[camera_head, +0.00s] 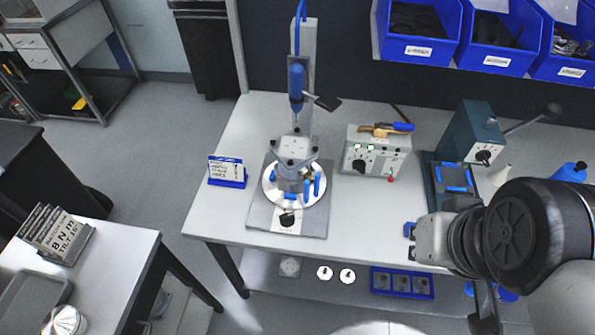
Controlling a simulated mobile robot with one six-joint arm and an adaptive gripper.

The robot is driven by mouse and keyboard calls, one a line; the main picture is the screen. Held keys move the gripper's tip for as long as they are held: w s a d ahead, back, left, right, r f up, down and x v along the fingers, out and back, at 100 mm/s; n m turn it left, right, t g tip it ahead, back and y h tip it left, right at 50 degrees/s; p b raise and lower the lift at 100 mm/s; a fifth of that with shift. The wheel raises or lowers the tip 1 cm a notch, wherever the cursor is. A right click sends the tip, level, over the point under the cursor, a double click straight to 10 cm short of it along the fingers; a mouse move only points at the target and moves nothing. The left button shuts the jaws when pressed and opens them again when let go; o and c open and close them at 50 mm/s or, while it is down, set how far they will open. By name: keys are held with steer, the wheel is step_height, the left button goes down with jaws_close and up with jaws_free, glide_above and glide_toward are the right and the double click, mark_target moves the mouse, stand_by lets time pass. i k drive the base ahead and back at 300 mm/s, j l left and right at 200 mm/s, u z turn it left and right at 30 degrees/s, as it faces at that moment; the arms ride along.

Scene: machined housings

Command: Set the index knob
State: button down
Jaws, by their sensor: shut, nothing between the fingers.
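A black knob (287,219) sits on the front of the grey fixture base (312,223); a white label lies beside it. Another black knob (358,166) is on the face of the grey control box (398,158). Which one is the index knob, and any scale marks, I cannot tell. On the fixture, a pale round plate (268,188) with blue clamps carries a grey machined housing (293,150) under a blue spindle tool (296,82). My gripper (485,322) is at the lower right, dark, shut and empty, partly hidden by my arm and well away from both knobs.
A blue-based sign (227,172) stands left of the fixture. A green press (470,145) with a lever stands at the right, near white and blue bottles. Blue bins (418,48) hang behind. The front middle of the bench is clear.

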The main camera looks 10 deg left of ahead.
mark_target(286, 219)
steer(key=u, duration=0.8)
steer(key=j+z, duration=0.15)
steer(key=k+j+z, duration=0.15)
steer(key=j, duration=0.15)
